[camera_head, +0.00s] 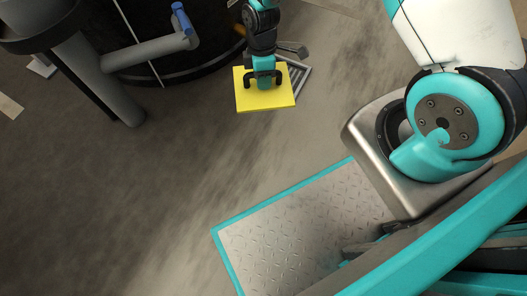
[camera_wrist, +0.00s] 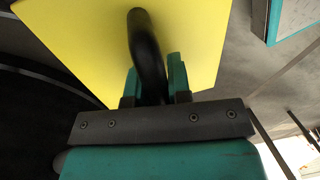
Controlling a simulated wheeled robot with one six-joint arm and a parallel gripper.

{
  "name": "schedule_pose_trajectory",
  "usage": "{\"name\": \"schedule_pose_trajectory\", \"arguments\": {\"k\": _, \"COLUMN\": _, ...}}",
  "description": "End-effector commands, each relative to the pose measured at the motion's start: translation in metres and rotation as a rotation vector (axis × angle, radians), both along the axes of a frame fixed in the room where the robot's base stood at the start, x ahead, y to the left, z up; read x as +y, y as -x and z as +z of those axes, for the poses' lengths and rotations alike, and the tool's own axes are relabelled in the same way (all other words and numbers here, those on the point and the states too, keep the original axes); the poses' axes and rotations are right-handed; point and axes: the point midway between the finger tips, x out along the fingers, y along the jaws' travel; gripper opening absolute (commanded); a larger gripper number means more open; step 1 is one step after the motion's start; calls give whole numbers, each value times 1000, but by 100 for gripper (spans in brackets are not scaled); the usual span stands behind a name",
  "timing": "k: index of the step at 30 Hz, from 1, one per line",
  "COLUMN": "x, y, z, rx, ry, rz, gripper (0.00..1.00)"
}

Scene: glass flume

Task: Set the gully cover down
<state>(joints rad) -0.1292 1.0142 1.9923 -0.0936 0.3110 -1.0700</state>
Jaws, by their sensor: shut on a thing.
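The gully cover (camera_head: 246,97) is a yellow square plate with a black handle on top. My gripper (camera_head: 263,79) is shut on the handle and sits above the plate's middle. In the wrist view the yellow cover (camera_wrist: 195,35) fills the upper middle, and the black handle (camera_wrist: 146,45) passes between my gripper's teal fingers (camera_wrist: 160,85). A metal floor grate (camera_head: 298,75) shows behind and to the right of the cover, partly hidden by it. I cannot tell whether the cover touches the floor or grate.
A large dark round tank (camera_head: 160,45) with a grey pipe (camera_head: 150,52) and blue valve handle (camera_head: 181,18) stands at upper left. A thick grey pipe (camera_head: 98,80) rises at left. My tread-plate deck (camera_head: 300,225) is at lower right. The floor (camera_head: 130,200) at lower left is clear.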

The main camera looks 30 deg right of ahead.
Motion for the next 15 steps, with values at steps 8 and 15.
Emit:
{"name": "schedule_pose_trajectory", "arguments": {"k": 8, "x": 24, "y": 52, "z": -68, "rx": 2, "ry": 1, "rz": 743, "gripper": 0}}
{"name": "schedule_pose_trajectory", "arguments": {"k": 15, "x": 27, "y": 67, "z": -90, "rx": 0, "ry": -1, "rz": 977, "gripper": 0}}
